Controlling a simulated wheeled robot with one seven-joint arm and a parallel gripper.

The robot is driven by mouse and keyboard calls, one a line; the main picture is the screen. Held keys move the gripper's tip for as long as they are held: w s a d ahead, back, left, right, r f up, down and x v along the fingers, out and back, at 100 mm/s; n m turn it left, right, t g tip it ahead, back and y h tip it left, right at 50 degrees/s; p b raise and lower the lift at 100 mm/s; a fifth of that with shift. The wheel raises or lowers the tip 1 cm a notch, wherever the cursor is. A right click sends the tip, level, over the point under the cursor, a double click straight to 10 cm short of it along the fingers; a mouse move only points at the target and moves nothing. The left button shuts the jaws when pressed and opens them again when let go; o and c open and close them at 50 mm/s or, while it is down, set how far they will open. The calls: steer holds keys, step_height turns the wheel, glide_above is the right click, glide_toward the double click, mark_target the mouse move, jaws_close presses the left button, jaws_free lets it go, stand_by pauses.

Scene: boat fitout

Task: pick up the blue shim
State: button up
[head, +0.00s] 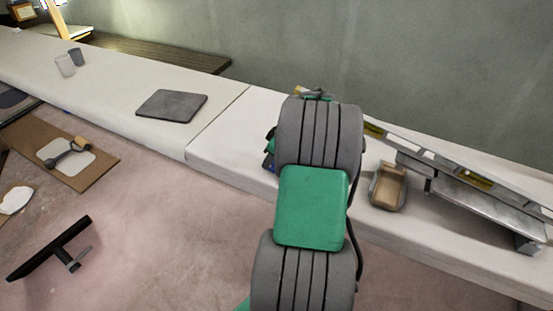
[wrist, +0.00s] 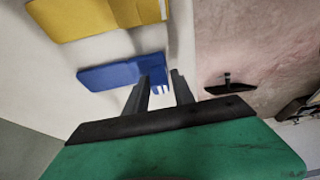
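The blue shim (wrist: 108,75) lies flat on a pale surface in the wrist view, its right end notched into narrow prongs. My gripper (wrist: 160,76) is over that right end, with its two dark fingers apart. One finger overlaps the shim in the picture and the other is just beyond its right end. I cannot tell whether either finger touches it. In the head view my arm hides the gripper's fingers and most of this spot.
A yellow shim-like piece (wrist: 95,16) lies beside the blue one. On the white bench (head: 235,145) are a dark square pad (head: 172,106), a tan tray (head: 388,187) and a long level (head: 478,180). The floor drops away in front.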

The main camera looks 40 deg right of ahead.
jaws_close()
steer(key=shift+r, duration=0.1)
stand_by(0.3)
